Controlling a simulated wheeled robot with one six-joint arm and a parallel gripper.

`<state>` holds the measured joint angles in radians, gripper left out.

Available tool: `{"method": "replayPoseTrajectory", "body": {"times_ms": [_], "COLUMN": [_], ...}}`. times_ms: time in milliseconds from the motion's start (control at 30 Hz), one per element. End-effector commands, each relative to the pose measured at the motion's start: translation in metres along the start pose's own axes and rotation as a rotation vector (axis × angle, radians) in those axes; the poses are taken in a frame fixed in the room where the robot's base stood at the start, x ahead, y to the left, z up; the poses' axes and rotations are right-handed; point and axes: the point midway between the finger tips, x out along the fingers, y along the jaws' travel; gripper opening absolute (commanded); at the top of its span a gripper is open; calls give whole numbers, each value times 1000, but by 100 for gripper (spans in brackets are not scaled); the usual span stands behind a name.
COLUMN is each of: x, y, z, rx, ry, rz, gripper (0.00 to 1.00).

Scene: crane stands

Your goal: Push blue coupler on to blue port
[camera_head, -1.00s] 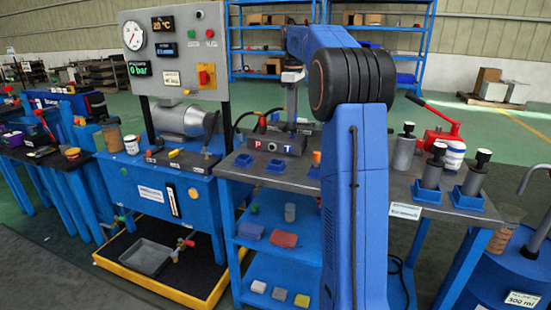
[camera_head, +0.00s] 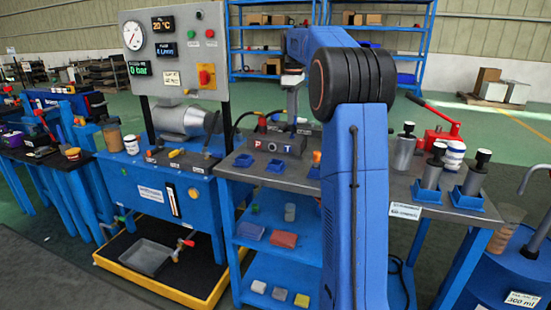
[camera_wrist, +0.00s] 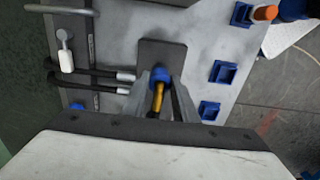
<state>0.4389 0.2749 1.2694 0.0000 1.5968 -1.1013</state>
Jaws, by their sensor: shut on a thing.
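In the wrist view my gripper (camera_wrist: 160,102) is shut on the blue coupler (camera_wrist: 160,74), which has a yellow-orange part trailing back between the fingers. The coupler is over the dark port block (camera_wrist: 160,51). In the head view my gripper (camera_head: 291,112) points down at the block (camera_head: 279,144), marked P and T, at the back of the bench. The blue port is hidden under the coupler and fingers, so I cannot tell whether the coupler is seated.
Two black hoses (camera_wrist: 95,80) reach the block from the left in the wrist view. Empty blue square holders (camera_wrist: 224,72) stand to its right. In the head view metal cylinders (camera_head: 433,166) in blue holders stand at the bench's right end.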

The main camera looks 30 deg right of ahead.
Motion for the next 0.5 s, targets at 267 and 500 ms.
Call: {"method": "replayPoseTrajectory", "body": {"times_ms": [267,500], "x": [5,9], "y": [0,0], "z": [0,0], "rx": [0,0], "ry": [0,0], "rz": [-1,0], "gripper": [1,1]}}
